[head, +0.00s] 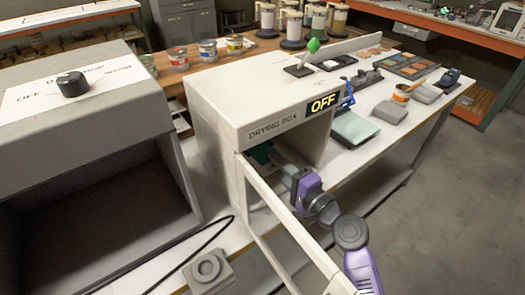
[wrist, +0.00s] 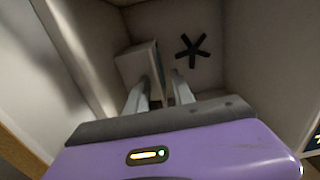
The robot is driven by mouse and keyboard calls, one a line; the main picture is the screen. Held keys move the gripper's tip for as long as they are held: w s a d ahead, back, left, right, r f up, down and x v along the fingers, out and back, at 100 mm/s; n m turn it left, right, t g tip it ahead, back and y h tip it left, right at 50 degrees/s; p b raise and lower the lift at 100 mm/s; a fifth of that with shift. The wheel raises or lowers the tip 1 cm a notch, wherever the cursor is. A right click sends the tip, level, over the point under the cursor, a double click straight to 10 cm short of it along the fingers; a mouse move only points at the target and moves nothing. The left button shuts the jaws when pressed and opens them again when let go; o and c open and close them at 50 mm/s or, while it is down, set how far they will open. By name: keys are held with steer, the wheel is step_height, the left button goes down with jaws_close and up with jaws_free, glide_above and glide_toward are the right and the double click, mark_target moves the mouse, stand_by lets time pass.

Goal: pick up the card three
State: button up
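My arm reaches into the open front of the white drying box (head: 260,95), whose sign reads OFF. My gripper's fingertips are hidden inside it in the head view. In the wrist view, my gripper (wrist: 162,82) has its two grey fingers apart, with a clear gap between them. A pale boxy block (wrist: 138,65) stands just beyond the left finger; I cannot tell whether they touch. A dark green patch (head: 262,152) shows inside the box in the head view. I cannot make out a label that marks card three.
The box's door (head: 290,225) hangs open beside my arm. Its walls are close around the gripper, with a dark fan-shaped mark (wrist: 193,50) on one wall. A teal flat piece (head: 355,128) and colour swatches (head: 405,66) lie on the table to the right.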

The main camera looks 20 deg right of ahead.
jaws_close()
